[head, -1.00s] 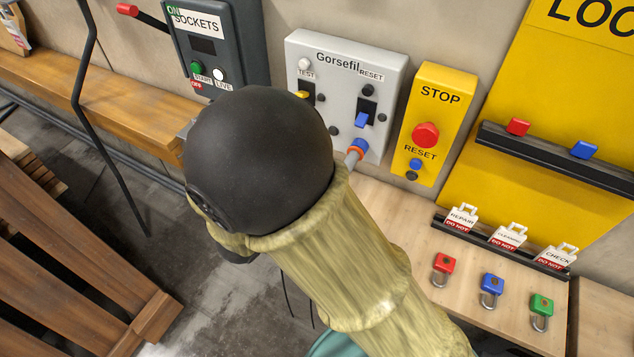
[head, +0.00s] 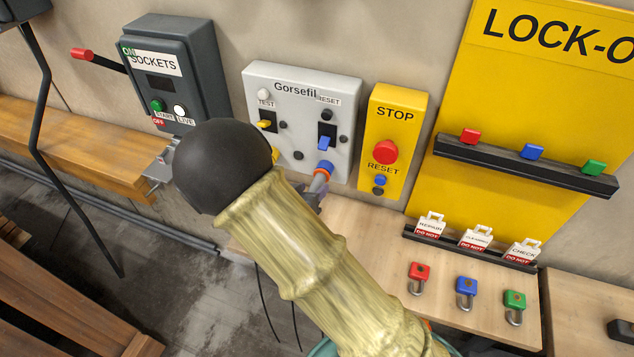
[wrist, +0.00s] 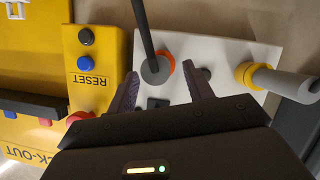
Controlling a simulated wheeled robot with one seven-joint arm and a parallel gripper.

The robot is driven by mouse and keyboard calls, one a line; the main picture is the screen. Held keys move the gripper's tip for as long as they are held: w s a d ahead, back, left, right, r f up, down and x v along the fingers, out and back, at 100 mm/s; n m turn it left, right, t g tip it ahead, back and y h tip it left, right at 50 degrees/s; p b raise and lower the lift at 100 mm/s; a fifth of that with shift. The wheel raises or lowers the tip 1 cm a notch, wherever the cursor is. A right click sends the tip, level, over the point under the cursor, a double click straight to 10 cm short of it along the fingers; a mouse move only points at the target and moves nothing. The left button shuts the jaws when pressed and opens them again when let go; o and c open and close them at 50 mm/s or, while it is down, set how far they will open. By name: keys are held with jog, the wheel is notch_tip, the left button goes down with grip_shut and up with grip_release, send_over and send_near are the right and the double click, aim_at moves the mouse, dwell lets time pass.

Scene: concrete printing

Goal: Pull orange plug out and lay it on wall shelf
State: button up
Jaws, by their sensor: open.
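The orange plug (head: 322,176) is a grey plug with an orange ring, seated in the lower right of the grey Gorsefil box (head: 262,85). In the wrist view the orange plug (wrist: 157,68) has a dark cable running up from it. My gripper (wrist: 161,76) is open, with one finger on each side of the plug; I cannot tell whether either finger touches it. In the head view my arm hides most of the gripper. A wooden wall shelf (head: 365,235) runs below the boxes, and another wooden ledge (head: 75,140) lies along the wall at left.
A yellow-ringed plug (wrist: 250,76) sits beside the orange one. The yellow STOP box (head: 405,105) is close at right. Padlocks (head: 466,290) and tags (head: 476,239) occupy the shelf's right part. A dark sockets box (head: 175,70) with a red-tipped lever is at left.

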aim_at(316, 186)
jog(key=shift+x, duration=1.9)
grip_shut()
jog(key=shift+s+p, duration=0.1)
jog(key=shift+p, duration=0.2)
jog(key=shift+s, duration=0.1)
jog(key=shift+s+a+p, duration=0.2)
jog(key=shift+s+a, duration=0.15)
jog(key=shift+s, duration=0.55)
jog(key=shift+s+a+p, duration=0.2)
jog(key=shift+s+a, duration=0.15)
jog(key=shift+s, duration=0.55)
jog(key=shift+s+a+p, duration=0.2)
jog(key=shift+s+a, duration=0.15)
jog(key=shift+s, duration=0.55)
jog(key=shift+s+a+p, duration=0.25)
jog(key=shift+s+a, duration=0.1)
jog(key=shift+s, duration=0.6)
jog(key=shift+s+a+p, duration=0.2)
jog(key=shift+s+a, duration=0.1)
jog(key=shift+s, duration=0.6)
jog(key=shift+s+a+p, duration=0.25)
jog(key=shift+s+a, duration=0.1)
jog(key=shift+s, duration=0.6)
